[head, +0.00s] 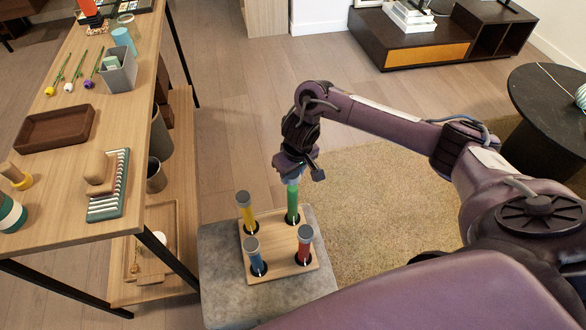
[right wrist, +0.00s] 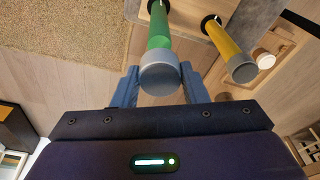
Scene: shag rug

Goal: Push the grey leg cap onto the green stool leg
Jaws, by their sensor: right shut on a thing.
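The green stool leg (head: 293,205) stands upright at the back right corner of the upturned wooden stool seat (head: 277,240). My right gripper (head: 292,178) is at the top of that leg, pointing down. In the right wrist view, the grey leg cap (right wrist: 160,77) sits between the fingers of my right gripper (right wrist: 160,88), which are shut on it. The cap lines up with the end of the green leg (right wrist: 158,30) and appears to meet it; how far it is on cannot be told. The head view mostly hides this cap. My left gripper is not in view.
The yellow (head: 246,212), blue (head: 255,257) and red (head: 304,245) legs stand nearby with grey caps on top. The seat rests on a grey padded block (head: 222,265). A wooden table (head: 75,175) with several objects is at left; a shag rug (head: 385,200) lies at right.

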